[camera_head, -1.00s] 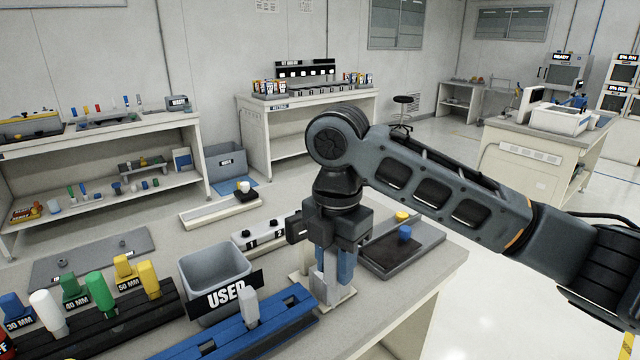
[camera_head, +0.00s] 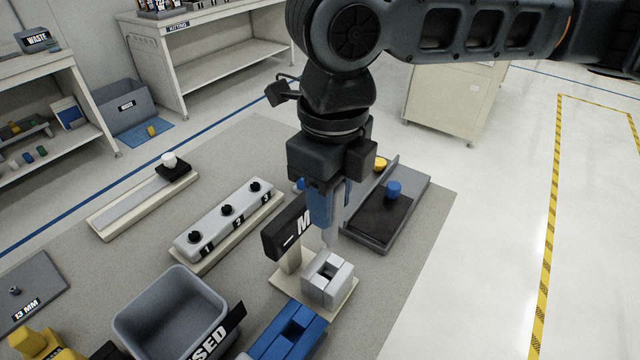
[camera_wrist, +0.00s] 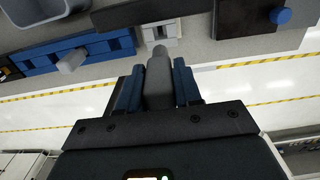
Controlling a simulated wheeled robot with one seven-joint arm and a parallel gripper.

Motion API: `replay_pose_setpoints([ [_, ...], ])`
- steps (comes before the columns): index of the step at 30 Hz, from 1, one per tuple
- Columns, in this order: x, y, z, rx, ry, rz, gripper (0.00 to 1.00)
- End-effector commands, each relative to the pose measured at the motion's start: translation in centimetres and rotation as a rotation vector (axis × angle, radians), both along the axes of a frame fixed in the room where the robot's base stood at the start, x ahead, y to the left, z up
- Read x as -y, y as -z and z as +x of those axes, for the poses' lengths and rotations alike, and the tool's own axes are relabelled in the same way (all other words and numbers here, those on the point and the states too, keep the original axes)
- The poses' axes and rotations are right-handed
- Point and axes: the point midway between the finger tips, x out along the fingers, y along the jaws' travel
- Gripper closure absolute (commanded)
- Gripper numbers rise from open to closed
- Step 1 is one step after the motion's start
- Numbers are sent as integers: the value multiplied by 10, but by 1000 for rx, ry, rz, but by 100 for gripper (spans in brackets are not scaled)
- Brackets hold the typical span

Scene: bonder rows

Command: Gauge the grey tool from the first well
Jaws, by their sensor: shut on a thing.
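My gripper (camera_head: 328,208) is shut on a grey tool (camera_head: 330,235), held upright by its blue fingers. The tool's lower end is just above or behind a pale block with a square opening (camera_head: 328,285); I cannot tell exactly which. The block stands on a cream base beside a black sign partly reading "M" (camera_head: 287,232). In the wrist view the grey tool (camera_wrist: 158,80) sits between the fingers, its tip toward the pale block (camera_wrist: 163,32). A blue rack with wells (camera_head: 290,335) is at the bottom edge; another grey tool (camera_wrist: 71,62) stands in it in the wrist view.
A grey bin (camera_head: 170,315) with a partly seen "USED" sign stands left of the rack. A strip with black knobs numbered 1 to 3 (camera_head: 228,220) lies behind. A dark tray (camera_head: 385,215) with a blue knobbed piece (camera_head: 393,189) is at the right, near the table edge.

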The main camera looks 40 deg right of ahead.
Motion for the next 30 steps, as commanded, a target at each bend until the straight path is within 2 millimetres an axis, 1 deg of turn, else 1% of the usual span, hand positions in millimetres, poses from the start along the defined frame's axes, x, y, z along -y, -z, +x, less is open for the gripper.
replay_pose_setpoints([
  [8,-1,0,1,2,2,1,100],
  [11,-1,4,2,2,2,1,100],
  [17,-1,17,2,2,3,1,100],
  [24,0,38,2,2,3,0,100],
  [30,0,48,2,2,3,0,100],
])
